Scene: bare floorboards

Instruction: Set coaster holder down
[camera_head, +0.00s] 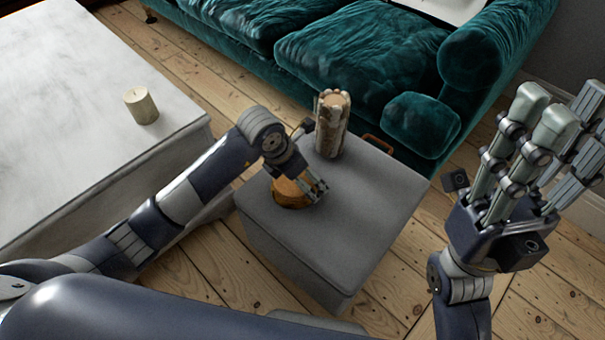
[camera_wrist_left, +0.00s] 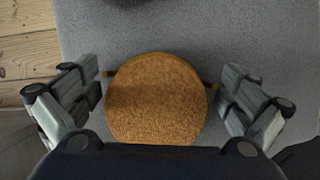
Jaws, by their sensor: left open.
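The coaster holder (camera_head: 289,194) is a round, brown, cork-topped piece on the grey ottoman (camera_head: 370,205), near its left edge. In the left wrist view the coaster holder (camera_wrist_left: 155,105) shows its round top, with a small dark brown piece at each side. My left gripper (camera_head: 312,190) is over it, partly hiding it in the head view. In the left wrist view its fingers (camera_wrist_left: 162,80) are spread on either side of the holder, with gaps to the round top. My right gripper (camera_head: 545,130) is raised at the right, fingers spread, empty, away from the ottoman.
A brown-and-white ribbed cylinder (camera_head: 331,125) stands at the ottoman's back, just beyond my left gripper. A brown handle (camera_head: 379,144) shows at the back edge. A white table (camera_head: 60,120) with a candle (camera_head: 141,105) is left; a teal sofa (camera_head: 350,50) stands behind. The ottoman's right half is clear.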

